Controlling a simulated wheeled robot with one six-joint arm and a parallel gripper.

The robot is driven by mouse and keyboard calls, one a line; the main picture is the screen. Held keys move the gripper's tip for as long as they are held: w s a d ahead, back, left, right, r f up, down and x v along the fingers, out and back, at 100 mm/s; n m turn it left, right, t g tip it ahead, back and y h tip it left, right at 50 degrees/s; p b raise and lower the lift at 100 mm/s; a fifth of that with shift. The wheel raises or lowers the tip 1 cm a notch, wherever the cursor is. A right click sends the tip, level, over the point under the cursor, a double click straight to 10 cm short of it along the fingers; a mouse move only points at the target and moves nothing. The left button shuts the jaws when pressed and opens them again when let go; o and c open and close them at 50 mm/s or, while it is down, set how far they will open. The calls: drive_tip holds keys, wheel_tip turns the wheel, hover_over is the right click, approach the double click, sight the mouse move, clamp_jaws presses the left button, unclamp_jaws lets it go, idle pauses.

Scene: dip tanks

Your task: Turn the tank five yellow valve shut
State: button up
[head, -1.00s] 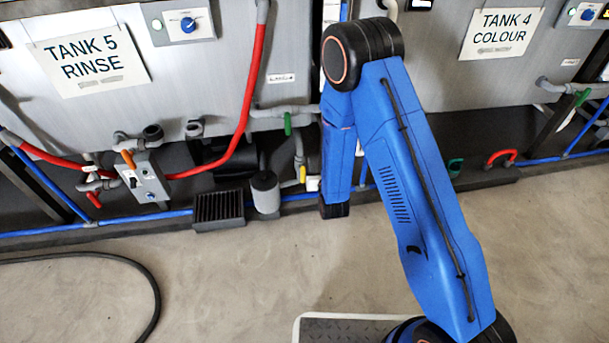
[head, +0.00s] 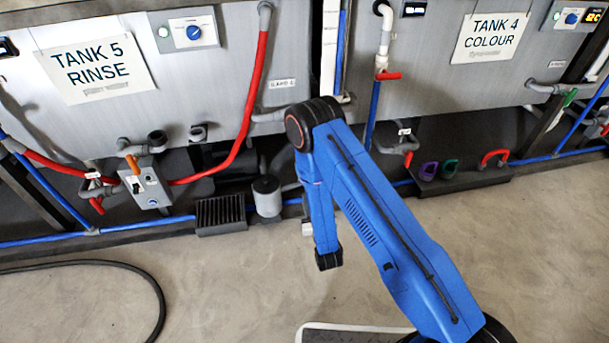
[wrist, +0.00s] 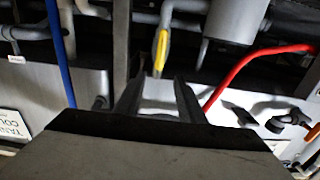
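In the wrist view the tank five yellow valve handle (wrist: 161,52) hangs from a grey pipe, upright in the picture. My gripper (wrist: 160,82) is open and empty; its two dark fingers reach up from below. The yellow handle shows just beyond the fingertips, roughly in line with the gap between them, and seems apart from them. In the head view my blue arm covers the yellow valve, and my gripper's fingers are hidden too. The sign reading TANK 5 RINSE (head: 95,68) hangs on the left tank.
A red hose (head: 240,130) curves under tank five; it also shows in the wrist view (wrist: 240,68). A grey canister (head: 267,197) and a black ribbed block (head: 220,214) stand left of my arm. A control box (head: 147,184) is further left.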

drive_tip(key=x, duration=1.5)
drive_tip(key=shift+w, duration=0.15)
drive_tip(key=shift+c, duration=0.2)
clamp_jaws()
